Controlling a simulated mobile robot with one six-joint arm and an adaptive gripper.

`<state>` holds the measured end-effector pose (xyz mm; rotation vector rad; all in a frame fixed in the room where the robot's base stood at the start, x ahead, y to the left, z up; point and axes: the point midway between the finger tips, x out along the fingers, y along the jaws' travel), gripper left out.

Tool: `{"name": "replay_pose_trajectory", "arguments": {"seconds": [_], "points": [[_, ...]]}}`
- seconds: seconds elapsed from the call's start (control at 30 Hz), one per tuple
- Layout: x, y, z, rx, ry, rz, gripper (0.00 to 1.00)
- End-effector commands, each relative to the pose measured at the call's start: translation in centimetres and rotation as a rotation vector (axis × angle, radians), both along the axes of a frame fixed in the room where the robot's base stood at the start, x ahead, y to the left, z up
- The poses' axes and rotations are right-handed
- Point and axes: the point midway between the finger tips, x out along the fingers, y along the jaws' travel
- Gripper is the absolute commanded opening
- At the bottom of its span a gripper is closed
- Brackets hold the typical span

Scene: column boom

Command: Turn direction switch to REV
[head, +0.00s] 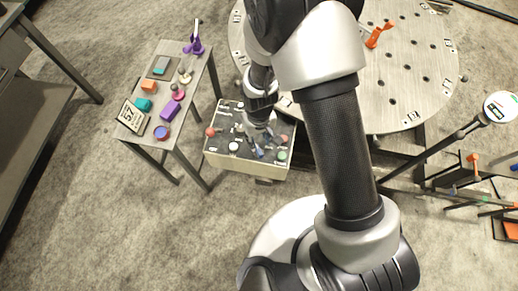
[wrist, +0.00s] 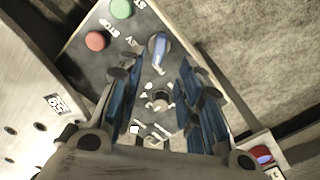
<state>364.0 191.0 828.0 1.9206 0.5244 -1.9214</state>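The control box (head: 245,168) has a dark top panel and pale sides; it stands below the round table in the head view. In the wrist view the panel carries a blue switch knob (wrist: 158,48), a red STOP button (wrist: 96,41) and a green START button (wrist: 121,8). Lettering like REV is beside the blue knob, upside down. My gripper (wrist: 160,68) is open, with a finger on each side of the knob's line; the knob shows just beyond the fingertips, and contact cannot be told. In the head view my gripper (head: 264,142) hangs over the panel's right part.
A smaller dark knob (wrist: 160,98) lies between my fingers in the wrist view. The perforated round table (head: 410,85) is close behind and right. A side table (head: 152,68) with small objects stands left. Grey floor is clear at lower left.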

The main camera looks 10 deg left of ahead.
Motion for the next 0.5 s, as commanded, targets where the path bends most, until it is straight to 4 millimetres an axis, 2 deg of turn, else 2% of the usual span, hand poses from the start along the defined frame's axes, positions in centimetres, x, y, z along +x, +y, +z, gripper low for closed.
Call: {"name": "replay_pose_trajectory", "arguments": {"seconds": [0.03, 0.2, 0.4, 0.5], "points": [[-0.1, -0.1, -1.5, -0.002, 0.003, 0.0, 0.33], [-0.1, -0.1, -5.1, -0.002, 0.003, 0.0, 0.33], [0.0, 0.0, -7.9, -0.001, 0.001, 0.0, 0.33], [0.0, 0.0, -8.6, 0.0, 0.0, 0.0, 0.33]]}}
